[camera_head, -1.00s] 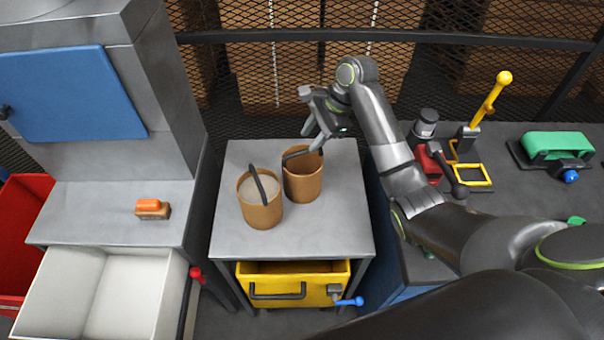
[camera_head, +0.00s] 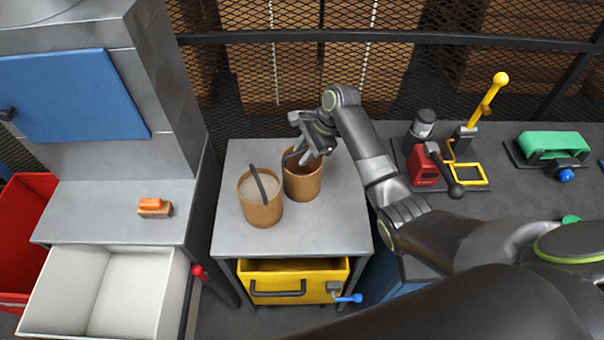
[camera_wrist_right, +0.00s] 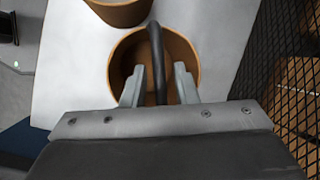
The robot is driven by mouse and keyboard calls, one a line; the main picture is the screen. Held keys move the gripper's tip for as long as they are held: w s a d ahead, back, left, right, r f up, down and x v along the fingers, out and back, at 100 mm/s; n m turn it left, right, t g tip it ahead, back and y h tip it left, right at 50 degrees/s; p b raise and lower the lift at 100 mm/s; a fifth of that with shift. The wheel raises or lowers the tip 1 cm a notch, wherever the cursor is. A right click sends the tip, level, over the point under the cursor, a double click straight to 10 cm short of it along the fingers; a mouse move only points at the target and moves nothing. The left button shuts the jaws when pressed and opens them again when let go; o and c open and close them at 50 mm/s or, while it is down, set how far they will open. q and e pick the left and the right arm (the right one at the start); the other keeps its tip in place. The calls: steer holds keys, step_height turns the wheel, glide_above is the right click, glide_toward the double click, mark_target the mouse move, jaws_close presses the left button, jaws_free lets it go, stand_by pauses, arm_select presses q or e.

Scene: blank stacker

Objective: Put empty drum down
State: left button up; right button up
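The empty drum (camera_head: 303,186), a brown open bucket with a dark handle, stands upright on the grey table (camera_head: 330,233). Its bare inside shows in the right wrist view (camera_wrist_right: 190,62). A second brown drum (camera_head: 262,214), filled with pale material, stands just left and in front of it. My right gripper (camera_head: 311,158) is at the empty drum's mouth. In the right wrist view, its two fingers (camera_wrist_right: 158,88) stand apart, one on each side of the raised handle (camera_wrist_right: 155,45), with gaps visible. My left gripper is not in view.
A yellow drawer (camera_head: 290,285) with a blue-tipped lever sits under the table. A grey machine with a blue door (camera_head: 75,95) stands left. A bench with a red device (camera_head: 423,168) and yellow lever stands right. A mesh fence is behind. The table's front is clear.

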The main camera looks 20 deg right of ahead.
jaws_close()
steer(key=shift+r, duration=0.1)
